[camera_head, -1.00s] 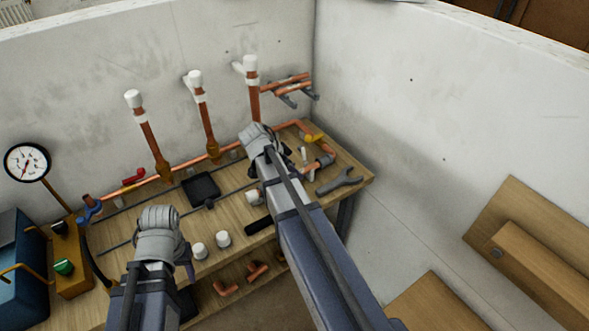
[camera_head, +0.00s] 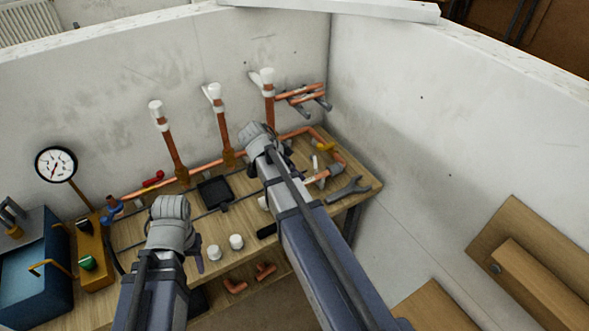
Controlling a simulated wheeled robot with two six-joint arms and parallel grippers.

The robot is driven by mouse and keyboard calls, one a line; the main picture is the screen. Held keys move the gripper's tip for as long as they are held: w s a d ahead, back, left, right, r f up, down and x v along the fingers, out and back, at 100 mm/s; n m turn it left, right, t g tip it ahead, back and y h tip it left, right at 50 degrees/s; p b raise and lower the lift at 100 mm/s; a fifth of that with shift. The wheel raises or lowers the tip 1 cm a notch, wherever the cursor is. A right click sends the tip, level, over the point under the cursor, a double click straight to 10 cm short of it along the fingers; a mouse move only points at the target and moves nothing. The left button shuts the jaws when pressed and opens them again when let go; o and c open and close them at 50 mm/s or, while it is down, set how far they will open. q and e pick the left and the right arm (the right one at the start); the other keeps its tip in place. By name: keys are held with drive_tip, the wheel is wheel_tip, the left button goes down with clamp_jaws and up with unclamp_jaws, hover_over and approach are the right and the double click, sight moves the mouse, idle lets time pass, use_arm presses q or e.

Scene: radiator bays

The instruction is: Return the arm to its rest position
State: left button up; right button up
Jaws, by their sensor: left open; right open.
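My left arm comes in from the lower left, and its grey wrist hides most of my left gripper (camera_head: 197,260), which is open over the front of the wooden workbench (camera_head: 130,236). My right arm reaches further over the bench, and its wrist largely covers my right gripper (camera_head: 284,150), which is open near the back pipe run. I see nothing held in either gripper, though the fingertips are mostly hidden.
Three upright copper pipes with white caps (camera_head: 213,92) rise behind the bench. A pressure gauge (camera_head: 56,164), blue box (camera_head: 35,270), black tray (camera_head: 214,192), two white caps (camera_head: 236,241) and a wrench (camera_head: 347,189) are around. A white wall (camera_head: 450,130) bounds the right.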

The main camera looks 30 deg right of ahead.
drive_tip(key=s+a+f+n+y, duration=0.1)
drive_tip(key=s+a+n+y, duration=0.1)
drive_tip(key=s+a+n, duration=0.6)
drive_tip(key=s+a+f+n+y, duration=0.2)
drive_tip(key=s+a+n, duration=0.6)
drive_tip(key=a+n, duration=0.4)
drive_tip(key=a+y, duration=0.1)
drive_tip(key=a, duration=0.4)
drive_tip(key=shift+f+n+g, duration=0.15)
drive_tip(key=shift+n+g, duration=0.25)
